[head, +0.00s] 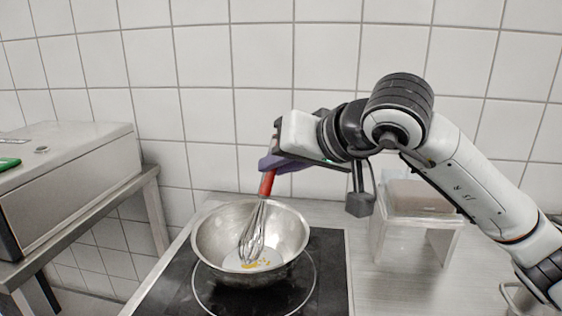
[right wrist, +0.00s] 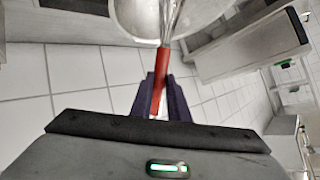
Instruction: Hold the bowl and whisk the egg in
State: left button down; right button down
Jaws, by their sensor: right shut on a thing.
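A shiny metal bowl (head: 212,243) stands on the black cooktop (head: 172,296). Yellow egg (head: 262,263) shows in small patches at the bottom of the bowl. My right gripper (head: 270,166) is shut on the red handle of the whisk (head: 252,232), above the bowl. The whisk is slightly tilted, and its wire end is down inside the bowl by the egg. In the right wrist view the red handle (right wrist: 160,75) sits between the two purple fingers, with part of the bowl (right wrist: 137,16) beyond it. My left gripper is not in view.
A clear stand with a brownish block (head: 420,196) is on the counter at right, below my right arm. A metal box (head: 75,170) sits on a side table at left. A tiled wall closes the back. The counter right of the cooktop (head: 385,285) has free room.

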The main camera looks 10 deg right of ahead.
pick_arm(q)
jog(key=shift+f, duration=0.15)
pick_arm(e)
jog(key=shift+a+f, duration=0.1)
jog(key=shift+f, duration=0.1)
